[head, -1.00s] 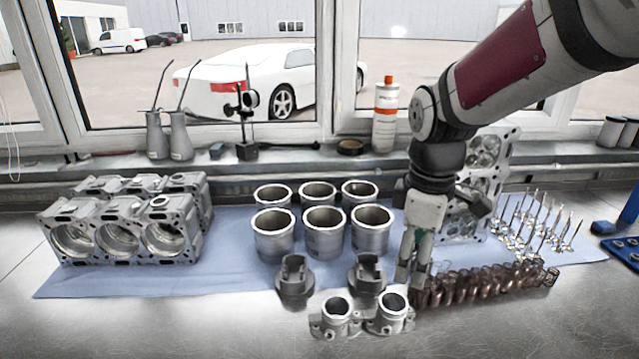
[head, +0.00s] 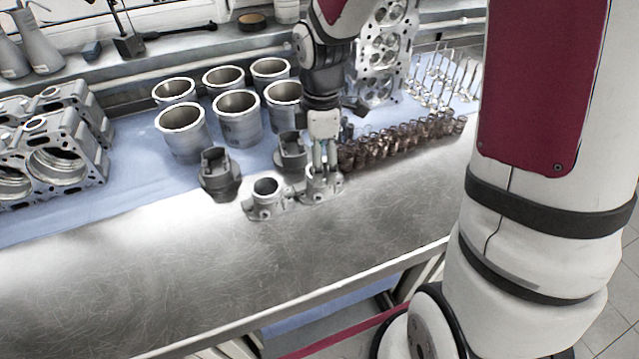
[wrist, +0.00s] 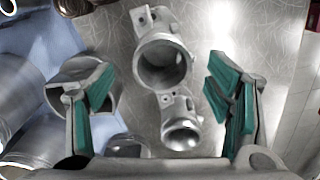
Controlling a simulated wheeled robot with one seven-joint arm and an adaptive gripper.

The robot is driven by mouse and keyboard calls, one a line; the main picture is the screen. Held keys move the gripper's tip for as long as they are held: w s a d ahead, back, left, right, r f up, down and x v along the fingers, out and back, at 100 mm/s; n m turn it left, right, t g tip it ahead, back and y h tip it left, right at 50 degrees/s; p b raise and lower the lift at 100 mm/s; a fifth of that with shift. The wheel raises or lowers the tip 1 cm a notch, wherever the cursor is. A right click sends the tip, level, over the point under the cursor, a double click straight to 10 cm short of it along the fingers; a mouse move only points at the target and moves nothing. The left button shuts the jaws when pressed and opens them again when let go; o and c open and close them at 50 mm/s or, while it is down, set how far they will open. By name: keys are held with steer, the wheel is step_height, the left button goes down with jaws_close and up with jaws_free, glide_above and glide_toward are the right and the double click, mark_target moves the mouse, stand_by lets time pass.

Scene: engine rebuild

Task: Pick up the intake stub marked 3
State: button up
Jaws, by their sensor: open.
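Two grey metal intake stubs, round collars on bolted flanges, stand side by side on the bench front. The left stub (head: 266,194) is clear of my gripper in the head view. The right stub (head: 323,190) is under and partly hidden by my gripper (head: 321,166). In the wrist view my open gripper (wrist: 158,92) has its green-padded fingers apart on either side of the right stub (wrist: 163,62), with nothing held. The left stub (wrist: 180,132) shows lower in that view. I cannot read a number on either stub.
Two dark grey pieces, one left (head: 218,176) and one right (head: 291,152), stand just behind the stubs. Several cylinder liners (head: 237,118) stand on the blue mat. Copper-coloured springs (head: 400,142) lie right of my gripper. The bare bench front (head: 180,265) is free.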

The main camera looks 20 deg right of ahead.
step_height(320, 180, down, 5)
steer(key=shift+a+f, duration=0.1)
steer(key=shift+s, duration=0.1)
steer(key=shift+c, duration=0.3)
steer(key=c, duration=1.5)
steer(key=shift+o, duration=0.2)
steer(key=shift+r, duration=0.2)
steer(key=shift+r, duration=0.6)
step_height(320, 180, up, 2)
steer(key=shift+r, duration=0.2)
steer(key=s+r+p, duration=0.1)
steer(key=s+p, duration=0.6)
steer(key=s, duration=0.9)
steer(key=shift+a+r+p, duration=0.15)
steer(key=shift+a+p, duration=0.15)
steer(key=shift+a, duration=0.05)
